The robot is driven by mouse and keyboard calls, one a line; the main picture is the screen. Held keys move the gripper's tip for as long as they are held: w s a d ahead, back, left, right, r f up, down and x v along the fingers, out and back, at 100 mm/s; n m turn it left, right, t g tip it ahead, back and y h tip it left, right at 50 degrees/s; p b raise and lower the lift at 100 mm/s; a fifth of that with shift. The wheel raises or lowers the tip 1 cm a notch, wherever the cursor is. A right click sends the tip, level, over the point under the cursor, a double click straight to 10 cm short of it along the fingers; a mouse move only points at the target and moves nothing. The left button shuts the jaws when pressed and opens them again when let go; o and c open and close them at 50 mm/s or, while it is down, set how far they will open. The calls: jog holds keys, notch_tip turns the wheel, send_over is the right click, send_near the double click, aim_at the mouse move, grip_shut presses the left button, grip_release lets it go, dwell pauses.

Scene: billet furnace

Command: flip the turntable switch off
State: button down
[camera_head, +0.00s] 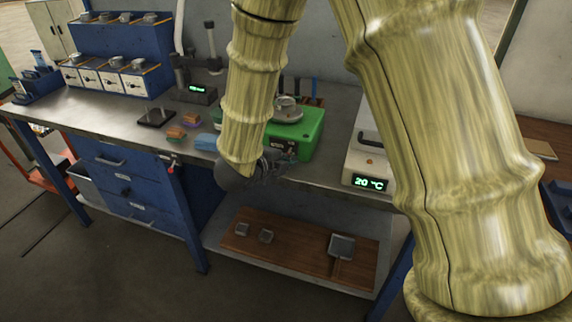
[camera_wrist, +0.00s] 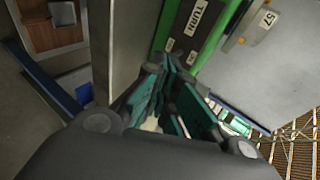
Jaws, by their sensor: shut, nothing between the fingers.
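The turntable is a green box (camera_head: 308,138) with a round metal platter (camera_head: 288,104) on top, standing on the metal bench (camera_head: 75,108). In the wrist view its green housing (camera_wrist: 213,38) carries a dark front panel with a white TURN label (camera_wrist: 199,18) and small white labels below it. My gripper (camera_head: 276,160) is shut and empty, close to the box's front panel at the bench's front edge. In the wrist view the gripper's fingertips (camera_wrist: 172,68) lie by the lower end of that panel. I cannot make out the switch or its position; the fingers may hide it.
A white device (camera_head: 367,160) reading 20 °C stands right of the turntable. Coloured blocks (camera_head: 176,132) and a dark pegged plate (camera_head: 156,117) lie to the left. Below is a shelf with a wooden board (camera_head: 300,255). My arm blocks much of the head view.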

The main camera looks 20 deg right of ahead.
jog(key=shift+f, duration=0.25)
jog(key=shift+r, duration=0.3)
jog(key=shift+r+p, duration=0.55)
jog(key=shift+r, duration=0.1)
jog(key=s+a+r+b, duration=0.1)
jog(key=s+a+r, duration=0.1)
jog(key=s+a, duration=0.6)
jog(key=a, duration=0.2)
jog(key=shift+s+a+r, duration=0.3)
jog(key=shift+a+r, duration=0.05)
jog(key=shift+a, duration=0.05)
